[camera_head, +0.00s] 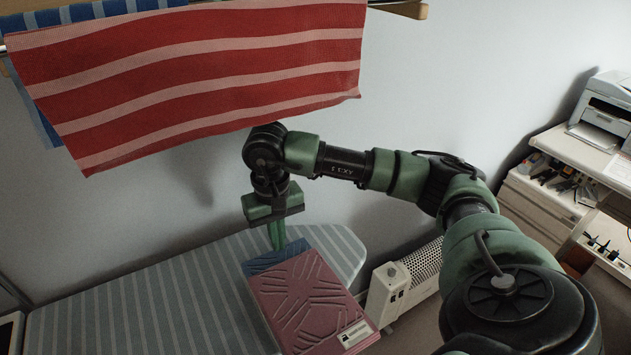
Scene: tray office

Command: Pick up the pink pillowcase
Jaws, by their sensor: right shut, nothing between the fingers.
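The pink pillowcase (310,300) is a folded, flat rectangle with a raised line pattern and a white label at its near right corner. It lies on the striped ironing board, on top of or overlapping a blue folded cloth (278,259) that shows at its far edge. My right gripper (277,248) points down at that far edge, over the blue cloth. Its fingers are together with nothing between them. Whether the fingertips touch the cloth cannot be told. My left gripper is not in view.
The striped ironing board (150,305) is mostly bare left of the stack. A red striped towel (200,75) hangs from a rail above. A white heater (405,285) stands right of the board. Shelves with a printer (603,110) and tools stand at the far right.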

